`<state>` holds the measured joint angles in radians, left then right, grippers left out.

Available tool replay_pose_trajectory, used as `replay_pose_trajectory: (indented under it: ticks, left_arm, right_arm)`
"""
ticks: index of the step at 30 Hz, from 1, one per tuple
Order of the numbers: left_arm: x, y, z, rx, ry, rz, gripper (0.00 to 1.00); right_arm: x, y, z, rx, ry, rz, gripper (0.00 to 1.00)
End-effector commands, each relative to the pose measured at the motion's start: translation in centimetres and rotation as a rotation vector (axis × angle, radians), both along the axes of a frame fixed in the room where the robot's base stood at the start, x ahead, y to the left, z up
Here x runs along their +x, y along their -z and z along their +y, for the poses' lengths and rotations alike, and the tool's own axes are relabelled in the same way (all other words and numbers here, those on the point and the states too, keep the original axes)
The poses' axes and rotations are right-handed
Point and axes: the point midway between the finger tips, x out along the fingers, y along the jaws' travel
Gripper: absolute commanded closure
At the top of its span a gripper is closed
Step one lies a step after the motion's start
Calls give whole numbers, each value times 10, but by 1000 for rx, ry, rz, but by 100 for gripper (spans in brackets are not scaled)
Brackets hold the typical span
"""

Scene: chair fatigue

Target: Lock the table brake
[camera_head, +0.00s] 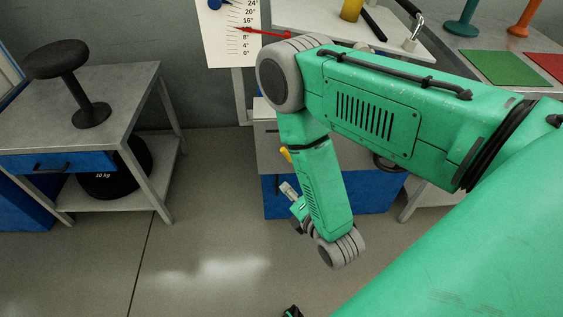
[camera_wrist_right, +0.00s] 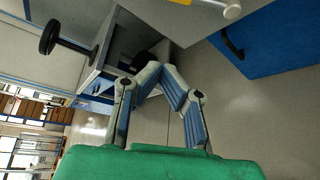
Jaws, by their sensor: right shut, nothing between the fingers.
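The tilting table (camera_head: 400,45) is at the upper right in the head view, with an angle scale (camera_head: 228,30) and red pointer (camera_head: 265,33) at its left. A small yellow part (camera_head: 285,154), possibly the brake lever, shows beside the grey and blue cabinet, partly hidden by my right arm. A yellow part also shows at the top edge of the wrist view (camera_wrist_right: 183,2). My right gripper (camera_head: 287,187) is low in front of the cabinet. In the wrist view its fingers (camera_wrist_right: 160,74) are together and empty, apart from the cabinet. My left gripper is not clearly visible.
A grey workbench (camera_head: 140,85) at left holds a dark round-topped stand (camera_head: 92,115); a black 10 kg weight (camera_head: 110,180) sits on its lower shelf. The blue cabinet (camera_wrist_right: 270,45) has a dark handle (camera_wrist_right: 232,44). Floor between bench and cabinet is clear.

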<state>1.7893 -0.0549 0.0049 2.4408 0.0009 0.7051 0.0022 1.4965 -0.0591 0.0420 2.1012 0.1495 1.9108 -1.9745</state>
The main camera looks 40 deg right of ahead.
Motion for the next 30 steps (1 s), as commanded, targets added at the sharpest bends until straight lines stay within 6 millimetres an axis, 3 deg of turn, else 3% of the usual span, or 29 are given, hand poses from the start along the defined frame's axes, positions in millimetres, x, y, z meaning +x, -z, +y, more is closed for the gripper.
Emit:
replay_pose_trajectory:
  ticks: [14, 20, 27, 30]
  left_arm:
    - [0, 2, 0, 0, 0, 0, 56]
    - [0, 10, 0, 0, 0, 0, 56]
    - [0, 23, 0, 0, 0, 0, 56]
    - [0, 25, 0, 0, 0, 0, 56]
  right_arm:
    - [7, 1, -2, -19, -3, -12, 100]
    - [38, 10, -5, -17, -1, -15, 100]
    - [89, 23, -9, -16, -2, -15, 100]
    - [97, 22, -17, -18, 0, -9, 100]
